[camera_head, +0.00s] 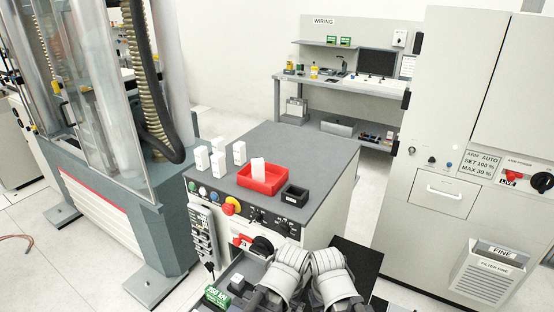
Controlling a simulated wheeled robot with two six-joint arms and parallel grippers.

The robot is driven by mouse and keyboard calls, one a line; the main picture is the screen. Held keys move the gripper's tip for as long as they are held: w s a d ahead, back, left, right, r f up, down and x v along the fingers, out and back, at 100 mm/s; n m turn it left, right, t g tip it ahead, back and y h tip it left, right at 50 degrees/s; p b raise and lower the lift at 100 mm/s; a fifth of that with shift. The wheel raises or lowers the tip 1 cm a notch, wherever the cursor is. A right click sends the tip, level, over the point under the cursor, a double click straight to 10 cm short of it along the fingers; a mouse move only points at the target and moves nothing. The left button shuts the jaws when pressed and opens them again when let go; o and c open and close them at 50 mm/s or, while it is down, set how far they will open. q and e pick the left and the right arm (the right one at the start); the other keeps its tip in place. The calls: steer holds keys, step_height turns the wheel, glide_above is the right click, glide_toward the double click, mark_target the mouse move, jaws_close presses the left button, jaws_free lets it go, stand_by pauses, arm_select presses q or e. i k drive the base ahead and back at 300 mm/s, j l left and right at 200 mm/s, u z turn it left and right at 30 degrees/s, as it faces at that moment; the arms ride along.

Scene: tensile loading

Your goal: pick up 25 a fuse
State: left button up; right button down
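Several small white blocks stand upright on the grey top of a cabinet (318,150). They include a left block (202,158), a front block (218,165) and a back block (239,153). Another white block (258,168) stands in a red tray (272,184). No rating can be read on any block, so I cannot tell which is a 25 A fuse. My two arms show as grey ribbed links at the bottom middle, in front of the cabinet and below its top. I cannot make out either gripper's fingers.
A small black bin (294,196) sits right of the red tray. The cabinet front has a red knob (231,206) and switches. A clear-shielded machine (110,150) stands left, a tall control cabinet (450,120) right. The back right of the cabinet top is free.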

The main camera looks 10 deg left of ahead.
mark_target(219, 170)
steer(key=j+u, duration=0.25)
steer(key=j, duration=1.05)
